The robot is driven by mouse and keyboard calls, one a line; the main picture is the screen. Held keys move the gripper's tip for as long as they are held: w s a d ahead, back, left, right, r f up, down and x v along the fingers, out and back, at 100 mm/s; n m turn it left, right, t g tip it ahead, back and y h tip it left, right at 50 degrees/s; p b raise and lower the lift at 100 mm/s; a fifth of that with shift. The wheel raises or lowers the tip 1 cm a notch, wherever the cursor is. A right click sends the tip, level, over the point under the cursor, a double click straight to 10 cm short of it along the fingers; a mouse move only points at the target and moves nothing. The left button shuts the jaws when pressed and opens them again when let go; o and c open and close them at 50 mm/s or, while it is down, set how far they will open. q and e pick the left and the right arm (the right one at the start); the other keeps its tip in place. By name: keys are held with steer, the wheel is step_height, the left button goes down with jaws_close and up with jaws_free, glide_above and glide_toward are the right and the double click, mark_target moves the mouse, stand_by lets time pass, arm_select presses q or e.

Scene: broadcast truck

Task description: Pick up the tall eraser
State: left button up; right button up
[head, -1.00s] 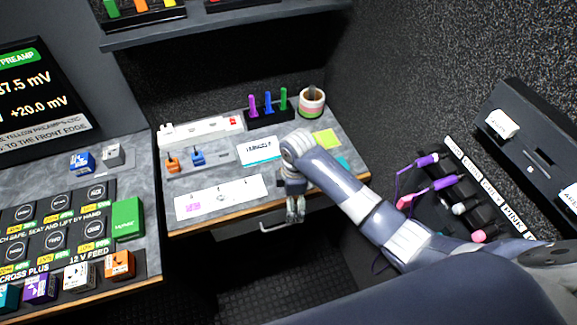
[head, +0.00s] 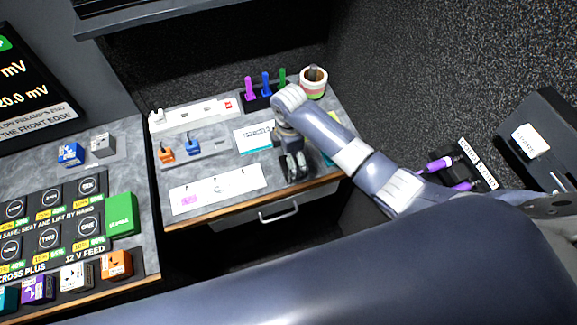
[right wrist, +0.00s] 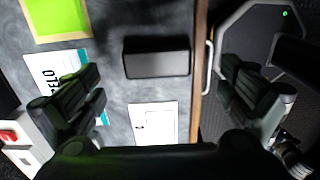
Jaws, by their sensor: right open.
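A dark, block-shaped object, which looks like the tall eraser (right wrist: 156,58), lies on the grey desk in the right wrist view, near the desk's front edge. My right gripper (head: 295,170) hangs over the front right part of the desk in the head view, where it hides most of the block. In the right wrist view my right gripper (right wrist: 167,88) is open and empty, its fingers wide apart on either side of the block and nearer the camera. My left gripper is not in view.
White printed sheets (head: 217,188) lie left of the gripper. Behind stand several coloured markers (head: 266,83), a roll of tape (head: 313,82) and a white power strip (head: 195,113). A drawer handle (head: 278,212) sticks out below the desk edge. A yellow-green note (right wrist: 58,17) lies beside the block.

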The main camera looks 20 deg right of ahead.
steer(key=shift+w+f+p, duration=0.2)
steer(key=shift+f+p, duration=0.35)
steer(key=shift+f, duration=2.05)
steer(key=c, duration=1.2)
